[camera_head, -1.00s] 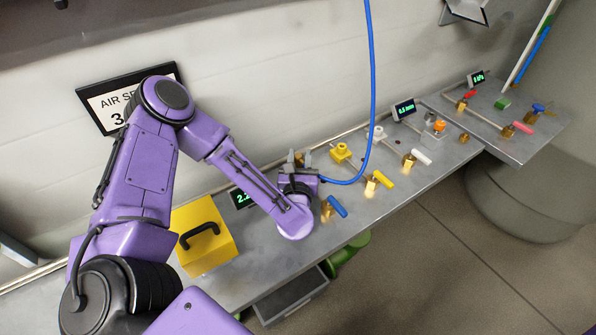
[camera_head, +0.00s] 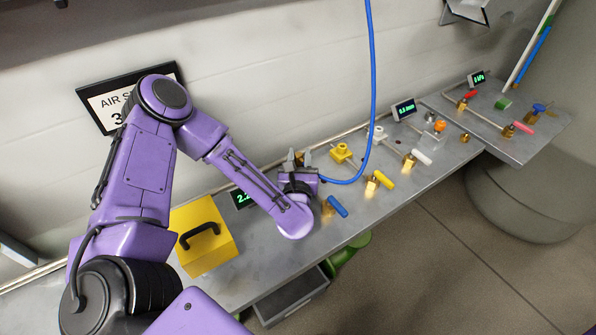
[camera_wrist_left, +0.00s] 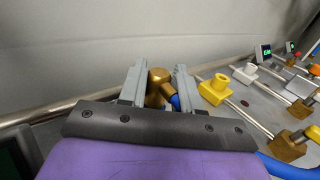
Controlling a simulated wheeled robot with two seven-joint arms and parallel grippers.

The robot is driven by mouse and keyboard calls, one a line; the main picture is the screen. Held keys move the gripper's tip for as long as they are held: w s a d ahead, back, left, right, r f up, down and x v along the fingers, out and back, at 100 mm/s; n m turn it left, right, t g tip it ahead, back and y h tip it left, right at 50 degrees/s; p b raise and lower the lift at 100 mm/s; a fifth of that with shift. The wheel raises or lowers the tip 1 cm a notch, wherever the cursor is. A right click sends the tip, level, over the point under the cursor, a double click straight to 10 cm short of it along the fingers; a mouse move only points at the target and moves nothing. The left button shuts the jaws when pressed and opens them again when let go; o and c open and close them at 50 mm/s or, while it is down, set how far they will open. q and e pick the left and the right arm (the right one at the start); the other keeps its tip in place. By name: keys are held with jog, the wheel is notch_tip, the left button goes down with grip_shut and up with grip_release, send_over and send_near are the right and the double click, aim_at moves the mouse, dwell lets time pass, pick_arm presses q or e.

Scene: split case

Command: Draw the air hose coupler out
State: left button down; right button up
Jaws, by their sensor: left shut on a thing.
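The air hose coupler is a brass, rounded piece (camera_wrist_left: 158,76) between the fingers of my left gripper (camera_wrist_left: 160,84) in the left wrist view. The gripper is shut on it. A blue hose (camera_head: 372,95) hangs from above and curves in to the gripper; a bit of blue also shows just behind the right finger. In the head view my left gripper (camera_head: 299,157) is over the bench near the wall, and its fingers mostly hide the coupler. I cannot tell whether the coupler is still seated. My right gripper is not in view.
The metal bench (camera_head: 370,215) carries a yellow box with a black handle (camera_head: 205,250) left of the gripper. To its right are brass valves with blue (camera_head: 338,207), yellow (camera_head: 384,179) and white (camera_head: 421,156) levers, and a yellow fitting (camera_head: 341,152). The wall is close behind.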

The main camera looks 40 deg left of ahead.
aim_at(300, 154)
pick_arm(q)
jog(key=shift+r+p, duration=1.55)
jog(key=shift+r, duration=0.85)
